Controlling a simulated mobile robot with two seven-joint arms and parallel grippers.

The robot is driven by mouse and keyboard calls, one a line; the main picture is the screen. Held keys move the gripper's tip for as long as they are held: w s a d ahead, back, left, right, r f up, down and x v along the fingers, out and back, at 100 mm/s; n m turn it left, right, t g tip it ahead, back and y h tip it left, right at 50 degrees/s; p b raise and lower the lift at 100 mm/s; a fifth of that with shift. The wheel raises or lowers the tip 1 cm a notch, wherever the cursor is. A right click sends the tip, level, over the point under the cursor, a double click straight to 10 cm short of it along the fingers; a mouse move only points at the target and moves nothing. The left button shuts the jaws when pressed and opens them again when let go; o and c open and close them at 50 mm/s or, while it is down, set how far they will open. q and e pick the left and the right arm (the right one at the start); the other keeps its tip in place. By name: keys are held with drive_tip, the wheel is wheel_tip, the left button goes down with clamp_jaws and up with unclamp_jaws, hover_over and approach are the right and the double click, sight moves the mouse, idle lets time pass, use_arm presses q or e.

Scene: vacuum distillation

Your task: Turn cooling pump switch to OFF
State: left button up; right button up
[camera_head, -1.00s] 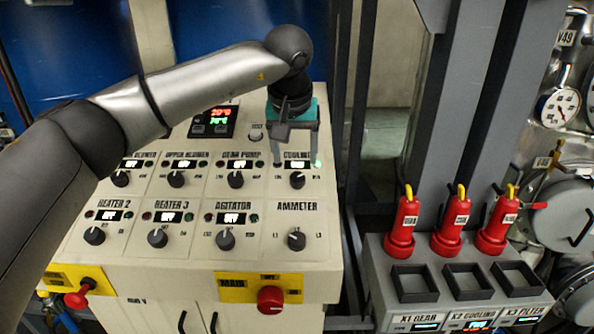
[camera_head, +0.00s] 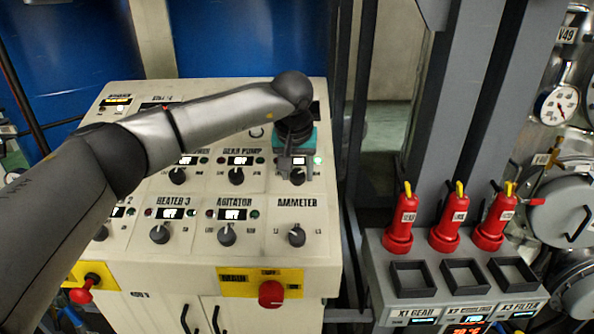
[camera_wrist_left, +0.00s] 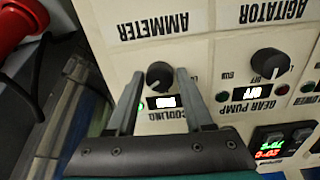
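The cooling pump switch is a black knob (camera_wrist_left: 160,75) below the COOLING label on the sloped panel. In the head view the knob (camera_head: 298,179) is partly covered by my gripper. The lit cooling display (camera_wrist_left: 164,102) shows, but its word is too washed out to read. A green lamp (camera_wrist_left: 141,104) beside it is lit. My left gripper (camera_head: 292,173) points down at the knob. In the left wrist view its two fingers (camera_wrist_left: 159,72) are apart, one on each side of the knob. I cannot tell whether either finger touches it. My right gripper is in no view.
The gear pump knob (camera_head: 236,176), agitator knob (camera_head: 227,234) and ammeter knob (camera_head: 297,236) lie close around. A red main switch (camera_head: 271,294) is on the panel front. Red emergency-style handles (camera_head: 448,228) and a grey tray box stand to the right.

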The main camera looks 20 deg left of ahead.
use_arm(q)
clamp_jaws()
drive_tip(key=shift+n, duration=0.4)
drive_tip(key=n+b, duration=0.3)
drive_tip(key=n, duration=0.1)
drive_tip(key=shift+n, duration=0.3)
drive_tip(key=n+b, duration=0.1)
drive_tip(key=n, duration=0.2)
drive_tip(key=shift+d+n+b, duration=0.1)
drive_tip(key=shift+n+b, duration=0.6)
drive_tip(key=shift+n, duration=1)
drive_tip(key=shift+o, duration=2)
unclamp_jaws()
